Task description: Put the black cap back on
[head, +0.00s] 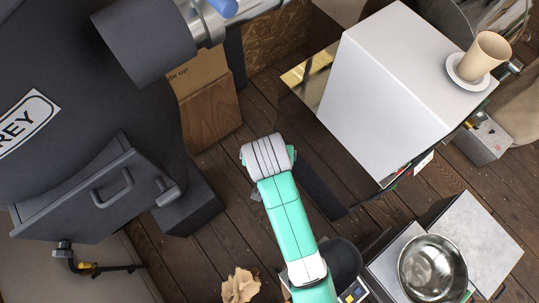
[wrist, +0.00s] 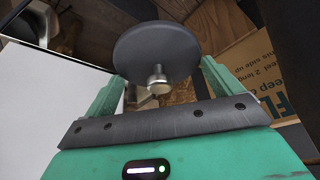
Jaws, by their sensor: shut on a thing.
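The black cap (wrist: 150,45) is a round dark disc with a short metal knob (wrist: 157,80) facing my wrist camera. My gripper (wrist: 162,88) is shut on it, with the two teal fingers on either side of the knob. The contact itself is partly hidden. The cap is held off the ground, disc away from the palm. In the head view my arm reaches up the middle over the floor, and its wrist hides the fingers and the cap. I cannot make out the opening the cap belongs to.
A dark roaster (head: 95,190) with a handled door fills the left. A white cabinet (head: 385,90) bears a tan cup (head: 484,55) on a saucer. A steel bowl (head: 432,268) stands at lower right. A cardboard box (head: 197,72) and wooden block (head: 210,112) stand behind. Plank floor between is partly clear.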

